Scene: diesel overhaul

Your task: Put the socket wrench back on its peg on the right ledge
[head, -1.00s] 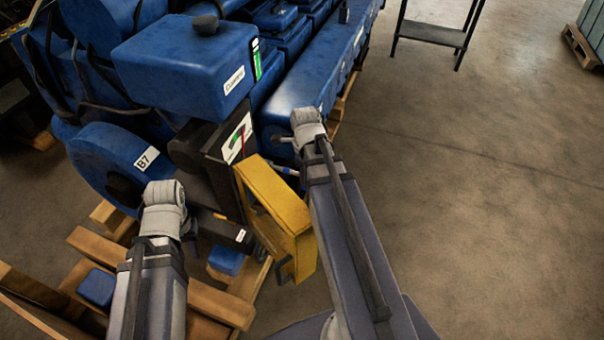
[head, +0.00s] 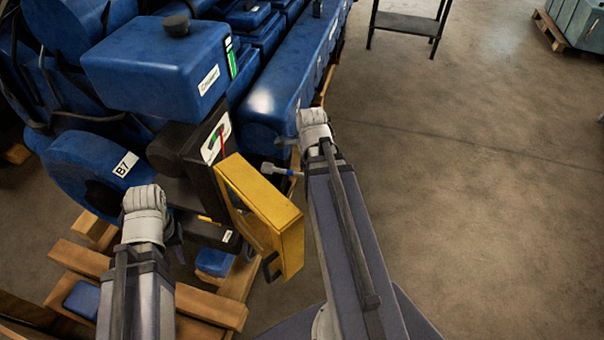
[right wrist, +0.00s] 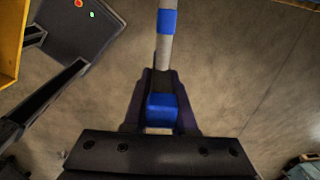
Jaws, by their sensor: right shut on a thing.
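The socket wrench (head: 285,170) has a grey metal shaft with blue bands. In the head view a short part of it sticks out left of my right arm, close to the yellow part. In the right wrist view its shaft (right wrist: 164,50) runs up from between the fingers of my right gripper (right wrist: 158,90), which is shut on it. My left gripper (head: 174,236) is mostly hidden behind its own wrist, beside the dark ledge with small labels (head: 205,229); its jaws cannot be made out. I cannot make out a peg.
A yellow bracket-like part (head: 262,205) stands between my two arms, with a black gauge box (head: 205,160) behind it. The blue engine (head: 150,75) fills the upper left, over wooden pallet beams (head: 205,302). Open floor (head: 460,190) lies to the right.

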